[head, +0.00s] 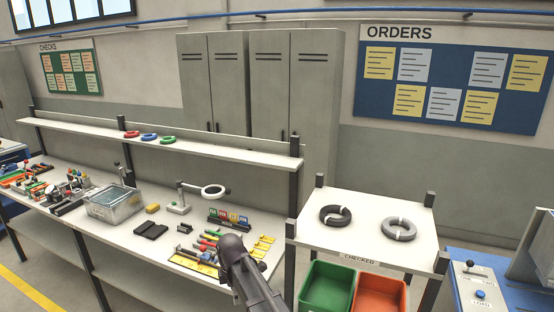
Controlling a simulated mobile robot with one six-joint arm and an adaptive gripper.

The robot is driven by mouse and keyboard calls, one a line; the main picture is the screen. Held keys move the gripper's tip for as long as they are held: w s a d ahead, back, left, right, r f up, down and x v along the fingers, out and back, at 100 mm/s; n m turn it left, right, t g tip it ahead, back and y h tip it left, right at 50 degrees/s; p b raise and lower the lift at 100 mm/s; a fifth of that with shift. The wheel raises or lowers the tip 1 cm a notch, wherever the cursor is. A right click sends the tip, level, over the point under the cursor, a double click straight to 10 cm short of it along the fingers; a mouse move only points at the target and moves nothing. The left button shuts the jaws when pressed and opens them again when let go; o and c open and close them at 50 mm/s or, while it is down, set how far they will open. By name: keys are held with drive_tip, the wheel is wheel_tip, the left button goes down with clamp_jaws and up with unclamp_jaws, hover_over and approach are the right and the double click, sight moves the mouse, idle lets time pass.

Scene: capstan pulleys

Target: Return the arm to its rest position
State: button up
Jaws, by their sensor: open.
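My dark grey arm rises from the bottom edge of the head view, in front of the right part of the long workbench (125,262). Its rounded upper joint is over the bench's front right area. I cannot make out any gripper fingers; the end of the arm is hidden or outside the view. The arm covers part of the bench edge and some small tools behind it.
At right, a side table (365,238) holds two dark rings (399,229). Green (326,288) and orange (379,294) bins sit below.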

drive_tip(key=s+d+m, duration=0.3)
drive_tip(key=d+m, duration=0.4)
drive_tip(key=d, duration=0.3)
drive_tip(key=s+d+m, duration=0.4)
drive_tip(key=d+m, duration=0.3)
drive_tip(key=d, duration=0.3)
drive_tip(key=s+d+m, duration=0.4)
drive_tip(key=d+m, duration=0.3)
drive_tip(key=d, duration=0.3)
drive_tip(key=shift+s, duration=0.2)
drive_tip(key=shift+c, duration=1)
